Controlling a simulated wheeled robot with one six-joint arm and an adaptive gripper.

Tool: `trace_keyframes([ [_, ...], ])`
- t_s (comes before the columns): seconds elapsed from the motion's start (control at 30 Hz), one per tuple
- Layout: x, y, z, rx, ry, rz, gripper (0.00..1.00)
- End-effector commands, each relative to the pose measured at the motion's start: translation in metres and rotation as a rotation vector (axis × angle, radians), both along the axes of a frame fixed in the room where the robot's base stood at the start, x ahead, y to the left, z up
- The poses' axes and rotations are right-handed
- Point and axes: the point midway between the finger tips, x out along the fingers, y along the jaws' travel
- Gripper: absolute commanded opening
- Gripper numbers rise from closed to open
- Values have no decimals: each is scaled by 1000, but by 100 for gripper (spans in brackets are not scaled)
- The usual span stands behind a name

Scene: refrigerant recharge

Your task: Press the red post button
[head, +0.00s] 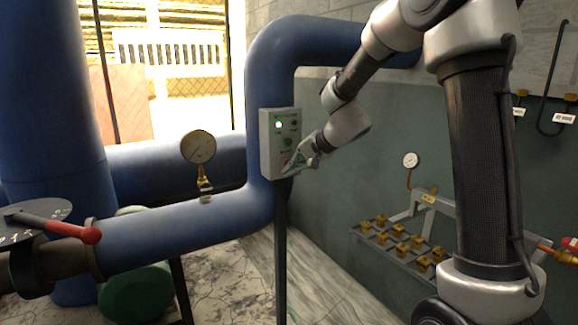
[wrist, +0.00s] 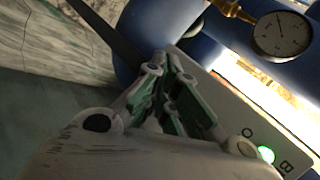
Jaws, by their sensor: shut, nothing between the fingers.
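The grey control box (head: 267,150) stands on a post in front of the blue pipe, with a lit green lamp (head: 278,125) and a green button (head: 287,142) on its face. In the wrist view the fingers (wrist: 168,68) lie over the box face (wrist: 235,118), and the red button is hidden; the lit lamp (wrist: 266,154) shows.
A pressure gauge (head: 198,148) stands on the blue pipe (head: 165,220) left of the box. A red-handled lever (head: 88,235) is at far left. A rack of brass fittings (head: 402,240) is on the right wall. Floor below the box looks clear.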

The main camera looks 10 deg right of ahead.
Motion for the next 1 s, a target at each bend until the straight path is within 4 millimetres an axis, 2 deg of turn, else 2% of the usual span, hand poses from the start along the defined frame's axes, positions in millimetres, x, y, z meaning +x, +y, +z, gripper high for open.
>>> trace_keyframes([
  [0.73, 6, 2, 0, 0, 0, 0, 0],
  [1.0, -3, -2, 0, 0, 0, -1, 0],
])
